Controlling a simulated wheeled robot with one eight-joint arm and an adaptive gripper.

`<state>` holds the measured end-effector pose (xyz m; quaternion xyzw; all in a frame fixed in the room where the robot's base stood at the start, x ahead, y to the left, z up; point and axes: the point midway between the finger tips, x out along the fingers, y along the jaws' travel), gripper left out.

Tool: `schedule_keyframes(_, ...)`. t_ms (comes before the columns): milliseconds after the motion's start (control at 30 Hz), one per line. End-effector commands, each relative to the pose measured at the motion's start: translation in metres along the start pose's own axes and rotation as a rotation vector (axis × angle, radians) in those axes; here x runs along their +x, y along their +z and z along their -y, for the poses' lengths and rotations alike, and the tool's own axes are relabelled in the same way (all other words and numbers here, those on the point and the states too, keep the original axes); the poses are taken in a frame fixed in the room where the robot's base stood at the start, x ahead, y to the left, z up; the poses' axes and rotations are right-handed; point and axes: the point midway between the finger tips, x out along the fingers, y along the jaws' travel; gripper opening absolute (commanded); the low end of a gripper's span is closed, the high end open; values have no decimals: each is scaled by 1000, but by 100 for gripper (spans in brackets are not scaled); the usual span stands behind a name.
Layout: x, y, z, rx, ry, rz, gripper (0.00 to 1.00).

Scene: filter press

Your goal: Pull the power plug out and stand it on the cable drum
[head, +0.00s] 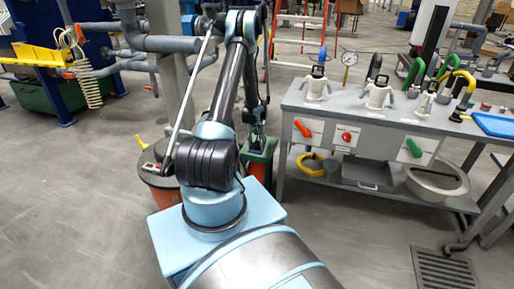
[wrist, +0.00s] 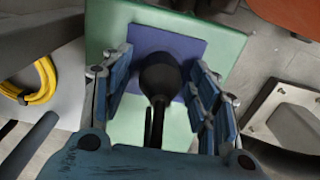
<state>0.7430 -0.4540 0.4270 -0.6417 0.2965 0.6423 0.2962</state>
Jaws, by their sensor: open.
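A black plug-like piece (wrist: 158,75) with a rounded body and a thin stem or cord stands at a blue-purple square plate (wrist: 190,50) on a green box (wrist: 232,42); it is probably the power plug. My gripper (wrist: 157,92) is open, with one finger on each side of the black piece and visible gaps to it. In the head view my gripper (head: 256,135) is down at the green box (head: 262,160), and the plug cannot be made out there. A round orange-red drum with a dark top (head: 163,190), perhaps the cable drum, stands left of the box.
A grey bench (head: 345,115) with white valve bodies and coloured handles stands right of the box. A yellow coil (head: 310,163) lies on its lower shelf. Pipes (head: 175,44) rise behind the drum. A floor grate (head: 443,270) is at lower right; the floor at left is clear.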

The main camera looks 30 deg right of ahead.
Motion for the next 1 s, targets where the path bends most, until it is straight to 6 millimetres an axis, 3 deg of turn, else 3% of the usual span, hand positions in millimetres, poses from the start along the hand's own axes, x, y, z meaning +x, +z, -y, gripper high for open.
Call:
schedule_keyframes(500,0,0,1,-1,0,0,55)
schedule_keyframes(767,0,0,1,-1,0,0,0)
schedule_keyframes(1000,-3,0,1,-1,0,0,0)
